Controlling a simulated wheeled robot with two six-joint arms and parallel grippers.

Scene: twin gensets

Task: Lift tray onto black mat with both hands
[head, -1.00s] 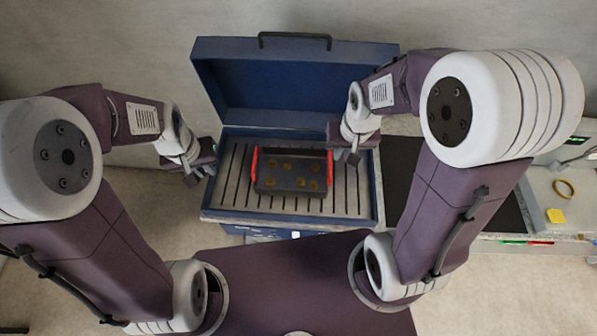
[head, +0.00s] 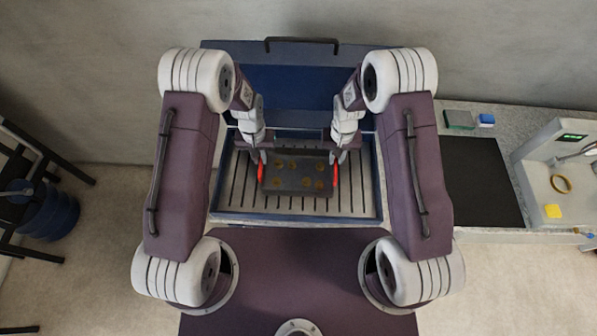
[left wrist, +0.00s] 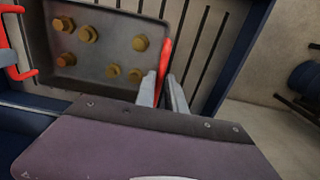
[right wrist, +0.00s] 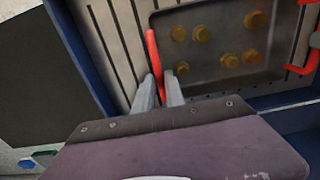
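The dark tray (head: 298,187) holds several brass-coloured nuts and has a red handle at each end. It lies on the slatted bed of the open blue case and looks level. My left gripper (head: 260,158) is shut on the tray's left red handle, which runs between its fingers in the left wrist view (left wrist: 164,62). My right gripper (head: 338,158) is shut on the right red handle, shown between its fingers in the right wrist view (right wrist: 154,55). The black mat (head: 482,180) lies bare on the counter to the right, partly behind my right arm.
The blue case (head: 300,216) has a raised lid behind the tray and a rim around it. A dark chair (head: 30,190) is far left.

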